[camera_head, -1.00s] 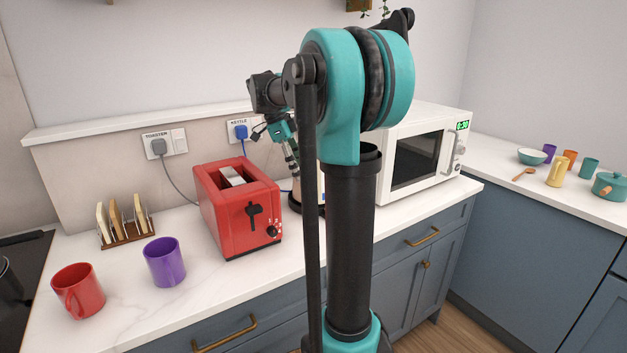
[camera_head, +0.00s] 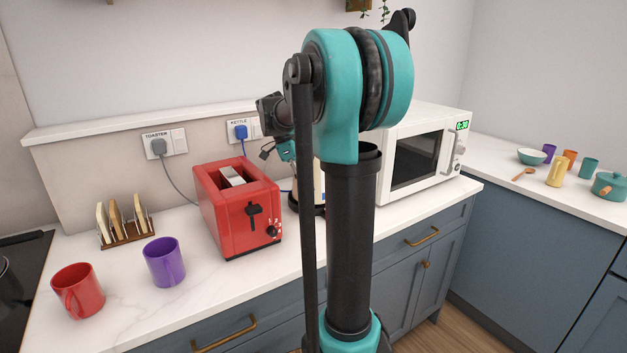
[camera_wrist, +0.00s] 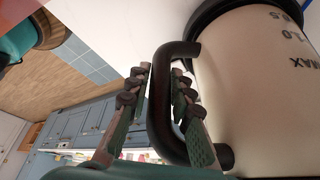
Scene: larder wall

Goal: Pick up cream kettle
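The cream kettle (camera_wrist: 253,85) fills the right of the wrist view, with dark "MAX" and "1.0" marks on its body and a dark rim. In the head view a strip of the kettle (camera_head: 319,180) shows between the toaster and my arm; the rest is hidden. Its dark looped handle (camera_wrist: 160,105) runs between the two fingers of my gripper (camera_wrist: 161,82). The fingers lie close against both sides of the handle and appear shut on it. In the head view my arm hides the fingers.
A red toaster (camera_head: 238,208) stands just left of the kettle, and a white microwave (camera_head: 418,155) stands to its right. A purple mug (camera_head: 165,262), red mug (camera_head: 78,290) and toast rack (camera_head: 126,228) are at the left. Plugs (camera_head: 240,132) are on the wall behind.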

